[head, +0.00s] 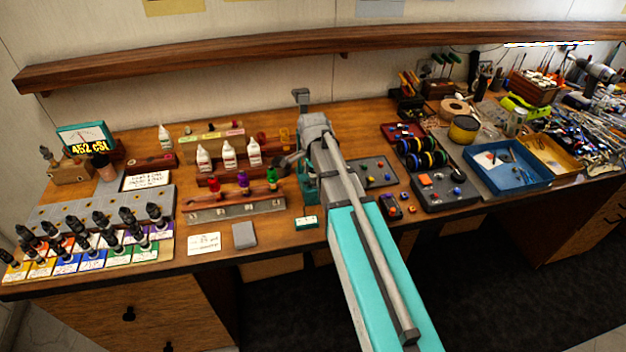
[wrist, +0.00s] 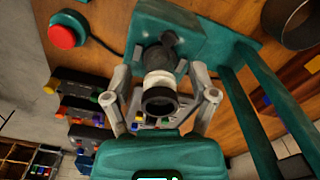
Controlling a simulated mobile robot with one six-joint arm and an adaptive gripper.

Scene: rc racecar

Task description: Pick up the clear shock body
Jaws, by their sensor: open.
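In the wrist view, my gripper (wrist: 160,85) is open, with one grey finger on each side of a short upright-looking cylinder. This cylinder has a pale, whitish band (wrist: 158,80) and a dark open ring at its near end. It may be the clear shock body, but I cannot tell for sure. Its far side meets a dark fitting on a teal device (wrist: 190,30). The fingers look apart from it. In the head view, my arm hides most of the gripper and the cylinder.
A red button (wrist: 62,36) is near the teal device. In the head view, a rack with coloured caps (head: 236,206), white bottles (head: 229,154) and black shocks on a colour-marked stand stand to the left. Parts trays (head: 440,190) and a blue tray (head: 508,164) lie to the right.

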